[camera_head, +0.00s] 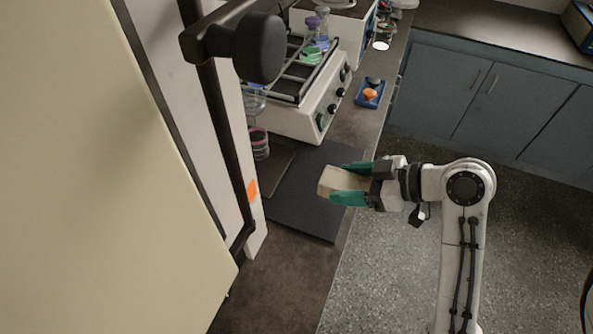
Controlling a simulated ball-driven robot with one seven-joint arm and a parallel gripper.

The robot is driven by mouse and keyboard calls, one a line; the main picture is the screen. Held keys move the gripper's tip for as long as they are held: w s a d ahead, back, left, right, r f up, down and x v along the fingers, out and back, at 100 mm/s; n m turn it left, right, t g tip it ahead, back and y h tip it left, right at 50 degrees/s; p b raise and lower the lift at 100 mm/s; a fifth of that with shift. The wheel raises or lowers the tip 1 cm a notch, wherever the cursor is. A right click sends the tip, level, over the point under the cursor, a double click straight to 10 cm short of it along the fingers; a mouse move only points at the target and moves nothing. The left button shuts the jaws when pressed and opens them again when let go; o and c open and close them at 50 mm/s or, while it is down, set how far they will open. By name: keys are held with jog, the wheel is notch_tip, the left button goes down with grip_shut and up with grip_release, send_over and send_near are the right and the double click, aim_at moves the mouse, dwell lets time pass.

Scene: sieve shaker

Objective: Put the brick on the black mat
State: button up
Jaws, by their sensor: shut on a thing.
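My gripper (349,183) has teal fingers and reaches in from the right over the counter's front edge. It is shut on a beige brick (328,181), with one finger on each side of it. The black mat (300,203) lies flat on the counter behind and below the brick in the picture. The brick overlaps the mat's right part in this view. I cannot tell how high the brick is above the mat. The gripper covers part of the mat's right edge.
A shaker (310,110) with knobs and flasks stands behind the mat. A small blue tray (370,94) with an orange item is right of it. Stacked dishes (259,143) stand at the mat's left. A large cream panel (90,180) fills the left. Bare counter (280,275) lies in front.

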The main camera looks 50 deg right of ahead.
jog(key=w+d+f, duration=0.4)
jog(key=w, duration=0.5)
send_over(316, 179)
jog(key=f, duration=0.4)
jog(key=shift+s+a+f, duration=0.1)
jog(key=shift+s+f, duration=0.2)
jog(key=shift+f, duration=0.1)
jog(key=shift+w+d+f, duration=0.2)
jog(key=shift+w+f, duration=0.15)
jog(key=shift+f, duration=0.1)
jog(key=shift+f+p, duration=0.5)
jog(key=shift+f, duration=1.1)
jog(key=shift+f, duration=0.1)
jog(key=o, duration=1.3)
